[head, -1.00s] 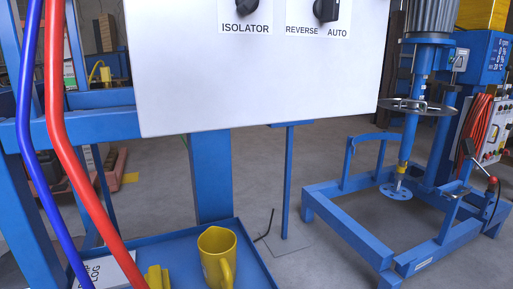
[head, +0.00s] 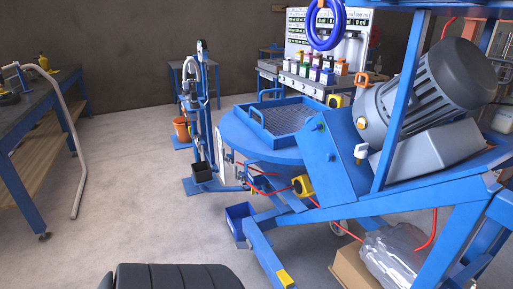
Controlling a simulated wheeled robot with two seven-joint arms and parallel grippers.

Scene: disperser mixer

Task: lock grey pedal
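I cannot make out a grey pedal in the head view. A blue machine frame with a large grey motor (head: 430,90) fills the right side. A small yellow piece (head: 285,278) sits on its lower front leg. A yellow box with a dark round button (head: 302,186) is on its side. Neither of my grippers is in view.
A round blue table (head: 245,135) carries a blue tray (head: 258,125). A workbench (head: 40,120) and a bent pale pipe (head: 80,170) are at left. Clear floor (head: 130,190) lies between. Clear plastic wrap (head: 392,252) is at lower right.

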